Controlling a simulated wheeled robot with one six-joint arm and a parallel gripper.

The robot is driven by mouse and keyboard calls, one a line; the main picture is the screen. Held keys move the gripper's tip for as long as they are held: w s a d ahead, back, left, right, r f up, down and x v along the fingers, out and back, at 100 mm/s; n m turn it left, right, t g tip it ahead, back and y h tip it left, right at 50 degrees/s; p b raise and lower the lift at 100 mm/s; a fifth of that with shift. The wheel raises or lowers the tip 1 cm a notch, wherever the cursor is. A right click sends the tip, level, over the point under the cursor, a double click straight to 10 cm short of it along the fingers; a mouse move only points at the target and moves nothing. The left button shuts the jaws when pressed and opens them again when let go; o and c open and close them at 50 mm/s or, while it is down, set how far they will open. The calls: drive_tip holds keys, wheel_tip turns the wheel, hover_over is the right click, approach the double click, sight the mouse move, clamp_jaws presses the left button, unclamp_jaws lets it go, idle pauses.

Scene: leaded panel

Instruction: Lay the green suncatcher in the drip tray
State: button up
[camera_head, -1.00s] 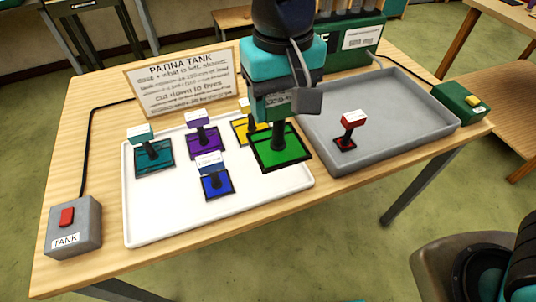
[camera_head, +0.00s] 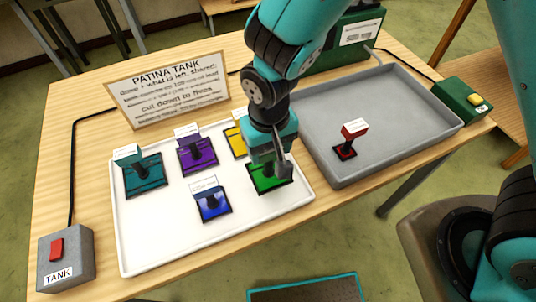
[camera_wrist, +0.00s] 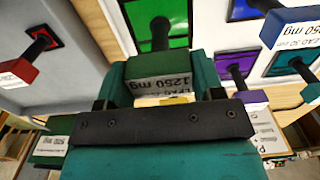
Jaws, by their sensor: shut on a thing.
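The green suncatcher (camera_head: 262,181) is a square green pane with a dark border, a black stem and a labelled green grip block. My gripper (camera_head: 271,150) is shut on that block, which in the wrist view (camera_wrist: 152,68) reads 1250 mg. The pane is upright-stemmed and level, over the right end of the white tray (camera_head: 125,240); whether it touches the tray is unclear. The grey, rimmed tray (camera_head: 385,110) stands to the right and holds a red suncatcher (camera_head: 354,130). Neither tray bears a readable name. My gripper hides part of the green pane.
Teal (camera_head: 143,177), purple (camera_head: 198,156), blue (camera_head: 212,206) and yellow (camera_head: 237,143) suncatchers stand on the white tray close by. A PATINA TANK sign (camera_head: 167,90) and a TANK switch box (camera_head: 66,258) are at left. The grey tray is mostly free around the red piece.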

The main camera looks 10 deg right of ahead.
sight(269, 160)
drive_tip(key=shift+f+p, duration=0.35)
drive_tip(key=shift+f, duration=1.65)
drive_tip(key=shift+f, duration=0.15)
drive_tip(key=o, duration=1.3)
